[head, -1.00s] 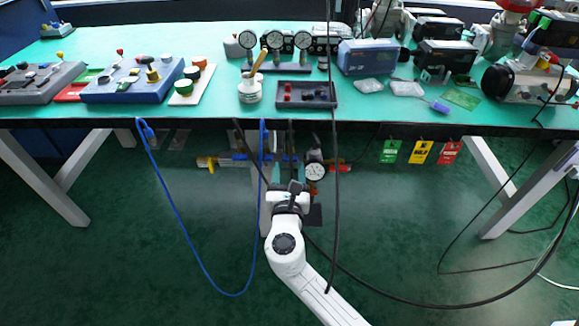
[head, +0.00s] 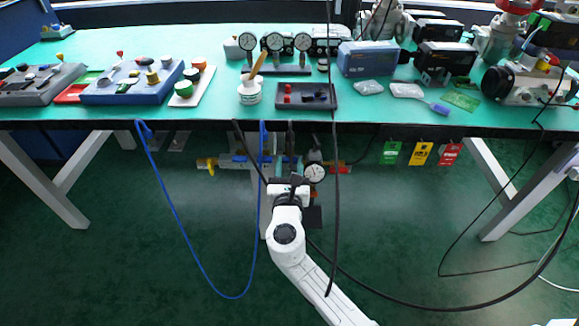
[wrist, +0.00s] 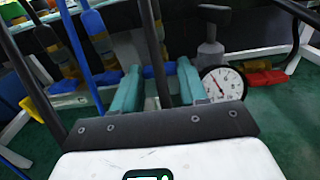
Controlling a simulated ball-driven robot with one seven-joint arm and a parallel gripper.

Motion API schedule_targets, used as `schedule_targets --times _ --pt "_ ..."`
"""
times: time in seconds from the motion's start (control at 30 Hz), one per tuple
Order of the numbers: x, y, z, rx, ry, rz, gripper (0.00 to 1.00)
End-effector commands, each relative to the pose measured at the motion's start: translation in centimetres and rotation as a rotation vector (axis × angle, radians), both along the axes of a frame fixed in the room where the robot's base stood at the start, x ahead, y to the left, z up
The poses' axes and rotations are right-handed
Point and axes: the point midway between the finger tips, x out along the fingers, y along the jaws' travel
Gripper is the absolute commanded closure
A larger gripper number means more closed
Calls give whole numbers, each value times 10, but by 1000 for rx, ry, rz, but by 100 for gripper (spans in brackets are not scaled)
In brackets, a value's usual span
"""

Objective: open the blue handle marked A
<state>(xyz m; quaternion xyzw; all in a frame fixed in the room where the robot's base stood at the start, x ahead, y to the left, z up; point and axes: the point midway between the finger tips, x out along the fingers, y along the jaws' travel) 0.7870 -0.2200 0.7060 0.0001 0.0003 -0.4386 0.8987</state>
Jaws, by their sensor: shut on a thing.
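My gripper (head: 290,180) is at the pipework under the bench. In the wrist view its two teal fingers (wrist: 160,78) close from both sides on a blue handle (wrist: 168,69), of which only a small piece shows between them. A black cable crosses in front of the grip. Another blue handle (wrist: 93,24) stands to the left, on an upright fitting with brass parts. No letter A can be read in either view, so I cannot tell from a label which handle is held. In the head view my wrist hides most of the held handle.
A white-faced gauge (wrist: 222,84) sits just right of the fingers, with a red handle (wrist: 265,78) beyond. A blue hose (head: 185,240) and black cables hang nearby. The bench edge (head: 200,124) is above; open floor lies below.

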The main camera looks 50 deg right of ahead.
Motion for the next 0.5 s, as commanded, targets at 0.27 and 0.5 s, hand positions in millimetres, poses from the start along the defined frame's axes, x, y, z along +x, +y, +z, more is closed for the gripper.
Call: schedule_targets --times 0.27,0.5 --pt "0 1 -1 20 -27 1 88" --pt "0 1 -2 98 -129 1 88"
